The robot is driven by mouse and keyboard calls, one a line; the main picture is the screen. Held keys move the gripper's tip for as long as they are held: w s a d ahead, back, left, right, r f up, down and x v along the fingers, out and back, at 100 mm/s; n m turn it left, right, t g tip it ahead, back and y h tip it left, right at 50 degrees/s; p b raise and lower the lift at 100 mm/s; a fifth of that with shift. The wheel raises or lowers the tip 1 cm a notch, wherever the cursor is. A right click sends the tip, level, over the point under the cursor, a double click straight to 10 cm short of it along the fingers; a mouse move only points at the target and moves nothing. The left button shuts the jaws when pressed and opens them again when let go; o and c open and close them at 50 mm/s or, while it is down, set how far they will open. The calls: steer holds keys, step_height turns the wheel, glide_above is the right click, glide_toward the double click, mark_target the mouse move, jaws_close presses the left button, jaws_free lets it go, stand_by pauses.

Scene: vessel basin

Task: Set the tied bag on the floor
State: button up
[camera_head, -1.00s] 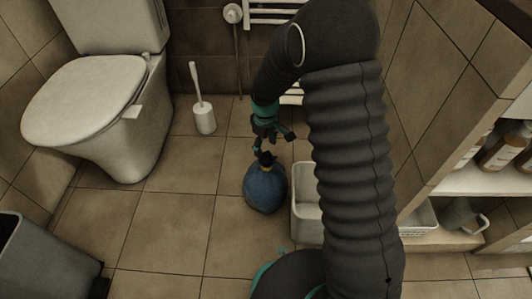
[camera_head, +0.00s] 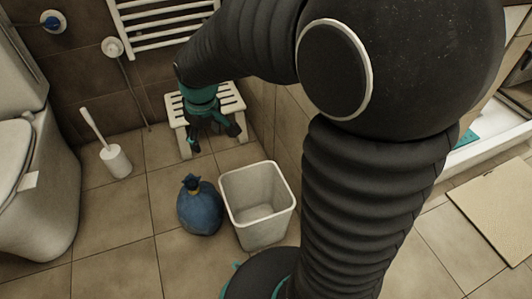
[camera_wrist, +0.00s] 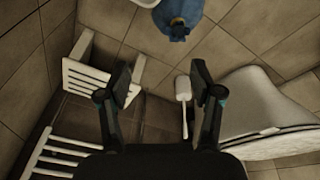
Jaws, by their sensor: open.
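The blue tied bag (camera_head: 200,208) stands upright on the tiled floor, its dark knotted top with a yellowish tie pointing up. It is just left of a white bin. It also shows at the top of the wrist view (camera_wrist: 178,16), cut off by the frame edge. My gripper (camera_head: 213,146) is above and behind the bag, in front of the slatted stool. In the wrist view my gripper (camera_wrist: 160,80) has its two fingers wide apart with nothing between them. The bag is apart from the fingers.
An empty white bin (camera_head: 257,205) stands right of the bag. A white slatted stool (camera_head: 228,98) is against the back wall under a towel radiator (camera_head: 165,25). A toilet brush (camera_head: 115,160) and the toilet (camera_head: 35,190) are at left. Floor in front of the bag is clear.

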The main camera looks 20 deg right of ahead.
steer(key=s+d+r+m+t, duration=0.1)
steer(key=s+d+r+m, duration=0.2)
steer(key=s, duration=0.6)
steer(key=s+d+r+m+t, duration=0.2)
steer(key=s+d+r, duration=0.3)
steer(key=s, duration=0.5)
steer(key=shift+r+m, duration=0.5)
steer(key=shift+m, duration=0.1)
